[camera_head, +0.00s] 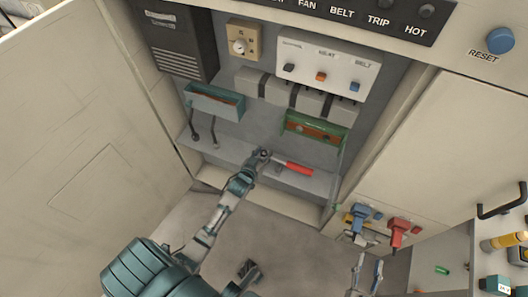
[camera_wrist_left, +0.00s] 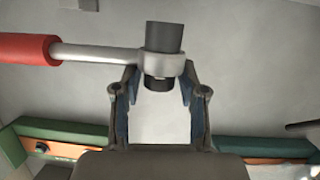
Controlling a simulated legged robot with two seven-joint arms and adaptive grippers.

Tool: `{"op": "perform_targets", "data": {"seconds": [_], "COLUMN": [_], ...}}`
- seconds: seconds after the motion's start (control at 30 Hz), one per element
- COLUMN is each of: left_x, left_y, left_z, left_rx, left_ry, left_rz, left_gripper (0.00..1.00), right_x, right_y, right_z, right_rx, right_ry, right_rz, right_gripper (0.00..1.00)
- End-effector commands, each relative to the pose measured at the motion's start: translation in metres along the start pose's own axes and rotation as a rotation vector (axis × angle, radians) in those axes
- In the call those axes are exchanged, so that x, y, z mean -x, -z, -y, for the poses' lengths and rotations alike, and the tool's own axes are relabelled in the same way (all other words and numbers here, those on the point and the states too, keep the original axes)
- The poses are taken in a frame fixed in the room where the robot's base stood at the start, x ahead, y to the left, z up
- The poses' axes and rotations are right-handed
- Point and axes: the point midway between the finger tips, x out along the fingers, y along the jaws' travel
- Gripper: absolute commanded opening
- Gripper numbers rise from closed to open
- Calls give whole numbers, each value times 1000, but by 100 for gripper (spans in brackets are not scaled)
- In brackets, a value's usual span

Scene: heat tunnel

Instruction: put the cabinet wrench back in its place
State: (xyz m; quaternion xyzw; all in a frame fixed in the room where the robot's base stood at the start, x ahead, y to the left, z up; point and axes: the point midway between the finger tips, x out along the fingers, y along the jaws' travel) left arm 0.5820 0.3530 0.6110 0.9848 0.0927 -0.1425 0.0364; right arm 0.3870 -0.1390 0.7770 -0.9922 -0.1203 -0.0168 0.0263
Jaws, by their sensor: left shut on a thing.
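The cabinet wrench has a red handle (camera_head: 294,168) and lies level, just above or on the grey ledge at the bottom of the open cabinet; I cannot tell if it touches. My left gripper (camera_head: 263,155) is shut on the wrench's head end. In the left wrist view the grey shank (camera_wrist_left: 95,52) ends in a ring with a dark socket (camera_wrist_left: 163,38) at the fingertips, and the red handle points left. My right gripper (camera_head: 367,268) shows at the bottom edge, its fingers apart and empty.
A green-edged tray (camera_head: 316,131) and a teal tray (camera_head: 214,102) hang on the cabinet's back wall. Two dark hooks or handles hang below the teal tray. Blue (camera_head: 358,215) and red (camera_head: 398,231) plugs stick out at the right. The open door (camera_head: 80,120) bounds the left side.

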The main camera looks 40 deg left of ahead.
Motion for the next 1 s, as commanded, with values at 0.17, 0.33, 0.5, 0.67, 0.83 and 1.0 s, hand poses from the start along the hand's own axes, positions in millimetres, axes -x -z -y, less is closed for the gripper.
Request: {"op": "perform_targets", "data": {"seconds": [0.17, 0.33, 0.5, 0.67, 0.83, 1.0], "left_x": [-2, -3, -4, -6, -7, -8], "left_y": [-4, -8, -12, -16, -21, -26], "left_z": [0, 0, 0, 1, 1, 1], "left_rx": [2, 2, 2, 3, 3, 3], "left_ry": [-1, -1, -1, -1, -1, -1], "left_rz": [-4, -4, -5, -5, -4, -4], "left_gripper": [0, 0, 0, 0, 0, 0], "right_x": [0, 1, 1, 1, 2, 2], "right_y": [-4, -8, -12, -15, -19, -22], "right_z": [0, 0, 0, 0, 0, -1], "right_rx": [-1, -2, -3, -4, -4, -5], "right_ry": [0, -1, -1, -1, -1, -1], "right_rz": [4, 8, 11, 15, 18, 22], "right_gripper": [40, 40, 40, 40, 40, 40]}}
